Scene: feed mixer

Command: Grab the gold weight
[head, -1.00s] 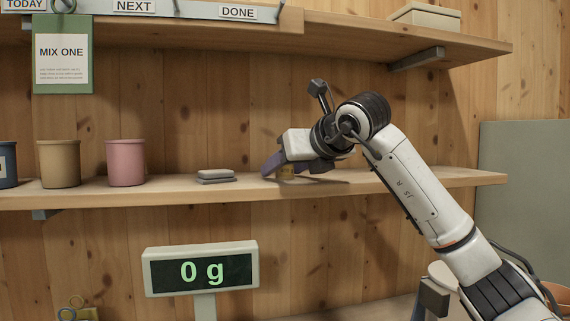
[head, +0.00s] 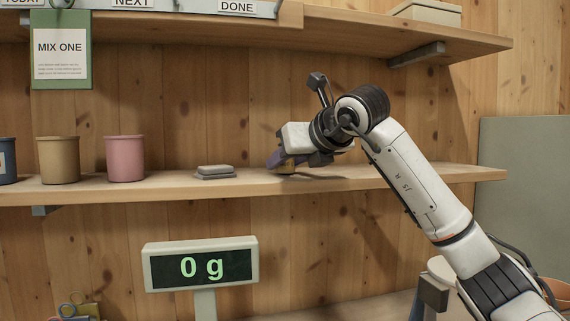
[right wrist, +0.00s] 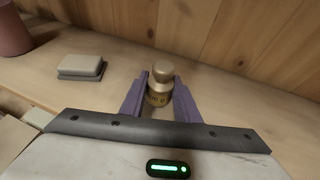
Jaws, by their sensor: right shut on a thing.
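The gold weight (right wrist: 162,74) is a small brass cylinder with a knob on top. In the right wrist view it stands upright between the two purple fingers of my right gripper (right wrist: 160,97), which is shut on it. In the head view the right gripper (head: 279,162) is at the middle shelf, and only a bit of the gold weight (head: 286,170) shows behind the fingers. I cannot tell whether the weight touches the shelf. My left gripper is not in view.
The middle shelf (head: 400,176) also holds a grey block stack (head: 215,172), a pink cup (head: 125,160), a tan cup (head: 58,162) and a blue cup. A scale display (head: 201,266) below reads 0 g. An upper shelf (head: 330,32) hangs above my right arm.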

